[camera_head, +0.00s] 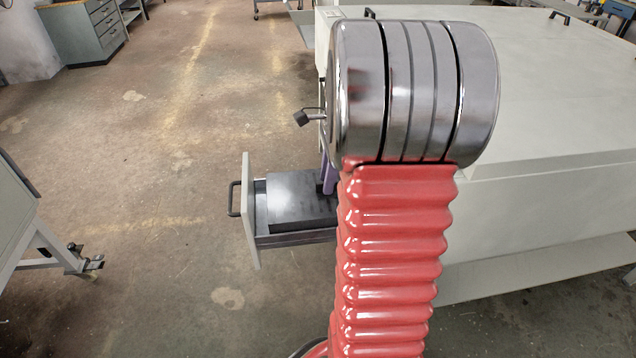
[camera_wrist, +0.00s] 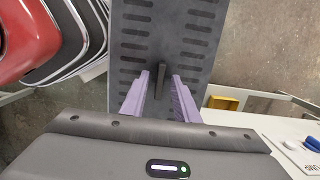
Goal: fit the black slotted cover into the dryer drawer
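The black slotted cover (camera_head: 295,192) lies level at the pulled-out dryer drawer (camera_head: 250,215). I cannot tell whether it is fully seated. In the wrist view the cover (camera_wrist: 140,35) shows rows of slots and a thin upright grip bar (camera_wrist: 161,78) in its middle. My gripper (camera_wrist: 161,76) has purple fingers, one on each side of the bar, with a gap on both sides. It is open and not clamped on the bar. In the head view only a purple part of my gripper (camera_head: 328,176) shows; my arm hides the rest and the cover's right end.
The large pale machine (camera_head: 560,100) stands right of the drawer. A dark lever (camera_head: 302,117) sticks out from its side above the drawer. The floor (camera_head: 150,180) left of the drawer is clear up to a wheeled stand (camera_head: 60,255). A yellow part (camera_wrist: 222,103) shows in the wrist view.

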